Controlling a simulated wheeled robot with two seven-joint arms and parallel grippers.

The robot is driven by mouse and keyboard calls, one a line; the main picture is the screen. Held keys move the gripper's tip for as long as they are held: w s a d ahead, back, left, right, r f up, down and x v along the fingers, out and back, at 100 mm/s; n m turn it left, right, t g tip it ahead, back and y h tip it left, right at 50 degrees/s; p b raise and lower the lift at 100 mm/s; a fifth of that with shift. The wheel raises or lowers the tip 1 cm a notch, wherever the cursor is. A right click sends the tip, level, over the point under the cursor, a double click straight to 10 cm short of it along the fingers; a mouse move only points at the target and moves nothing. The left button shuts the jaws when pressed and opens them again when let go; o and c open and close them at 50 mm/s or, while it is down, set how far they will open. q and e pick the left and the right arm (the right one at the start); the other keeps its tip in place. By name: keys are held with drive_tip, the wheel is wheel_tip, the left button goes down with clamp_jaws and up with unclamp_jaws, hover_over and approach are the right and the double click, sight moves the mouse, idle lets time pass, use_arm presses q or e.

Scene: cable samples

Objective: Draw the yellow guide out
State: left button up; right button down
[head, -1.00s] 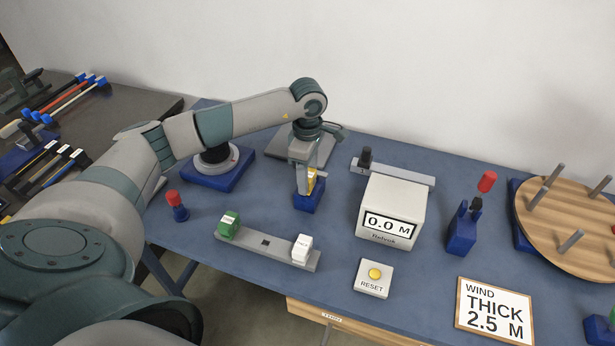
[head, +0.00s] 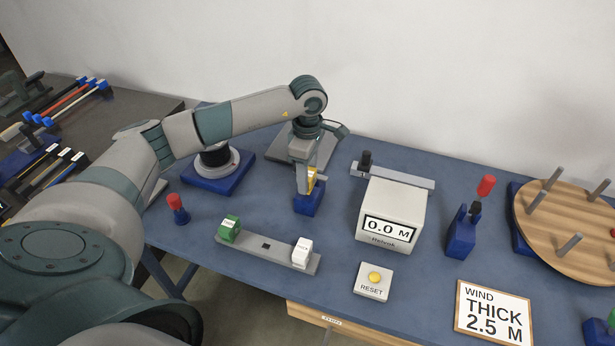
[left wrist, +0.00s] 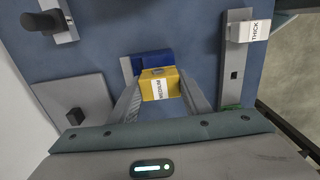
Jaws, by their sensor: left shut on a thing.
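The yellow guide (head: 312,182) is a small block with a white label reading MEDIUM in the left wrist view (left wrist: 172,84). My left gripper (head: 306,185) is shut on it, with one finger on each side. The guide is at the top of a blue holder (head: 308,204), which also shows just beyond it in the left wrist view (left wrist: 153,60). The finger hides part of the guide in the head view, and I cannot tell how deep it sits. My right gripper is not in view.
A grey rail (head: 265,245) with a green block (head: 230,228) and a white block (head: 302,252) lies in front. A counter box (head: 392,212) reading 0.0 M stands to the right, with a RESET button (head: 374,279) before it. A red-topped piece (head: 177,207) stands left.

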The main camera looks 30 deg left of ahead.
use_arm(q)
drive_tip(key=shift+r+p, duration=0.55)
drive_tip(key=shift+r, duration=1)
